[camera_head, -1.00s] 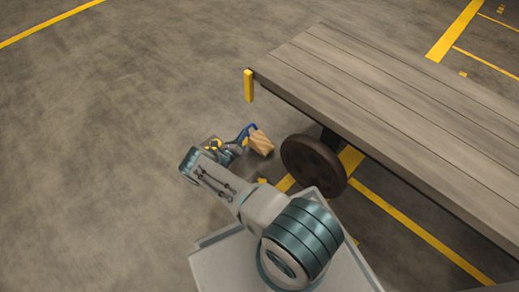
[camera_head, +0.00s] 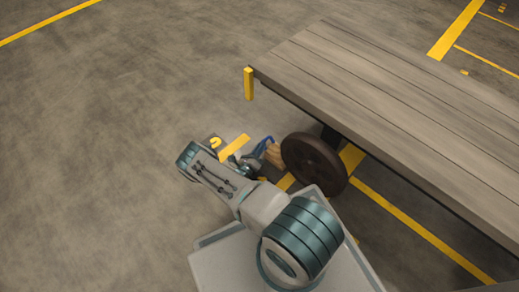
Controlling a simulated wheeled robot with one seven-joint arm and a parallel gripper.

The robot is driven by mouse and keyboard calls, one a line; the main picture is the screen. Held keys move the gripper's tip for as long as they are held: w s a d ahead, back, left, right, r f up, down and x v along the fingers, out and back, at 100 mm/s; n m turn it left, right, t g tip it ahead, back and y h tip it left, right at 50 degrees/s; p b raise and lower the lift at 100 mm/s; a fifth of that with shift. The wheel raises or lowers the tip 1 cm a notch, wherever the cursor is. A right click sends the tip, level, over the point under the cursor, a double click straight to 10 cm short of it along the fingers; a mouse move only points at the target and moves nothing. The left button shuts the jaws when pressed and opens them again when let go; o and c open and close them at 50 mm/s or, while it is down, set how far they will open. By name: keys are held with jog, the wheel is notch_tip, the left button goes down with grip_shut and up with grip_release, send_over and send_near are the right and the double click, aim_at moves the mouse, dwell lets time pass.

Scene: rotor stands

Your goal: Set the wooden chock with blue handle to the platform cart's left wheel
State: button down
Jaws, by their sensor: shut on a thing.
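The wooden chock (camera_head: 274,155) with its blue handle (camera_head: 262,146) is at the left side of the cart's dark wheel (camera_head: 313,165). It looks very close to the wheel; I cannot tell whether they touch. My gripper (camera_head: 252,160) is shut on the blue handle, to the left of the chock. My arm partly hides the gripper and the floor below it. The platform cart (camera_head: 400,100) has a grey plank deck above the wheel.
Yellow floor markings (camera_head: 234,148) run beside the gripper and under the cart. The floor to the left is clear.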

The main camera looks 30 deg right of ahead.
jog(key=c, duration=1.4)
grip_release()
jog(key=shift+c, duration=0.2)
jog(key=p+v, duration=0.3)
jog(key=v, duration=0.8)
jog(key=shift+s+a+r, duration=0.15)
jog(key=shift+s+a, duration=0.1)
jog(key=shift+a, duration=0.1)
notch_tip(320, 180, up, 30)
jog(key=m+g+y, duration=0.5)
jog(key=m+g, duration=0.9)
jog(key=m, duration=0.6)
jog(key=s+a+r+m+t+y, duration=0.2)
jog(key=s+r+m+y, duration=0.3)
jog(key=s+r, duration=0.4)
jog(key=s+a+r+m+t+y, duration=0.2)
jog(key=s+a+r+m+y, duration=0.2)
jog(key=r, duration=0.9)
jog(key=s+m+y, duration=0.2)
jog(key=s+m, duration=0.2)
jog(key=s, duration=0.1)
jog(key=shift+s+t, duration=0.35)
jog(key=shift+t, duration=0.05)
jog(key=shift+r+p, duration=0.15)
jog(key=shift+p, duration=0.15)
